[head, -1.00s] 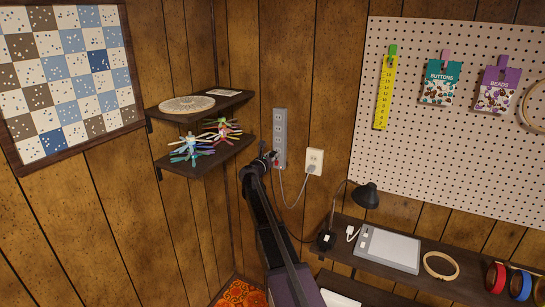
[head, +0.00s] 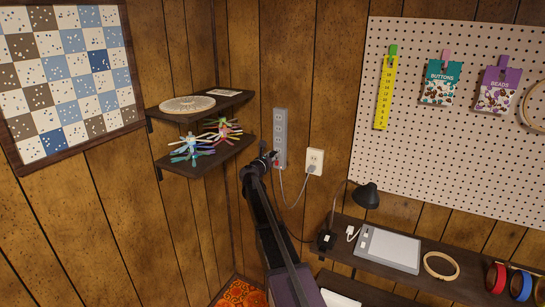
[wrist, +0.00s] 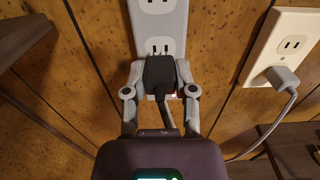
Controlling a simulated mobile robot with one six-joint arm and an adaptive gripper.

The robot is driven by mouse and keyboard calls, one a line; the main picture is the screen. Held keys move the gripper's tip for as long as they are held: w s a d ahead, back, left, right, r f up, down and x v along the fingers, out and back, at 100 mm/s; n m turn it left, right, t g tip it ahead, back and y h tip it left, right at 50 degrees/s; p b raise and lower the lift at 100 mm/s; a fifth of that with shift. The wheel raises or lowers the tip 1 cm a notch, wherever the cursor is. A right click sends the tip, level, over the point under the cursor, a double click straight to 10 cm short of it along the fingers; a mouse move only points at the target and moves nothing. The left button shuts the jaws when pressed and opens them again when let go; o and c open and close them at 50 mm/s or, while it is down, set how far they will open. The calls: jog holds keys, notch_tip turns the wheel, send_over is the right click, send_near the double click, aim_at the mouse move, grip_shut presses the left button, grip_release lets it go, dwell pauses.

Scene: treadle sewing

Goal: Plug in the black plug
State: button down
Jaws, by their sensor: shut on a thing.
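The black plug (wrist: 159,76) is between the fingers of my gripper (wrist: 160,92), which is shut on it. Its cord runs back toward my wrist. The grey power strip (wrist: 172,14) is mounted upright on the wall, right at the plug's far end. One outlet of the strip shows just above the plug in the wrist view. In the head view my gripper (head: 268,160) is at the lower end of the strip (head: 280,128), and the plug is not clear there.
A cream wall outlet (head: 315,160) to the right holds a grey plug (wrist: 282,78) with a hanging cord. Dark corner shelves (head: 205,155) with colourful items are to the left. A black lamp (head: 366,195) and a white tablet-like panel (head: 388,249) are on the lower right shelf.

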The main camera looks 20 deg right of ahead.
jog(key=shift+x, duration=1.3)
jog(key=shift+c, duration=1.7)
grip_release()
jog(key=shift+a, duration=0.1)
jog(key=v, duration=1.2)
